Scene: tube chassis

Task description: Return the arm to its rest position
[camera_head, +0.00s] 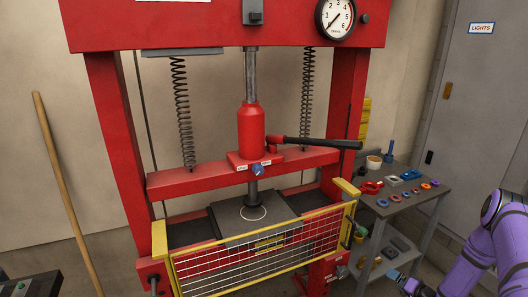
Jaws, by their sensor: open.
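My arm (472,266) is purple and reaches in from the lower right edge, bent at a joint near the right side. My gripper (400,280) is small at the lower right, low in front of the side table and right of the press. It is open, and I see nothing held in it. Its fingers are small and partly unclear against the grey shelf behind.
A red hydraulic press (250,135) fills the middle, with a yellow mesh guard (265,250) across its front. A side table (425,190) at right carries several small coloured parts and a cup (374,162). A wooden pole (65,185) leans at left. A grey door (480,90) stands behind.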

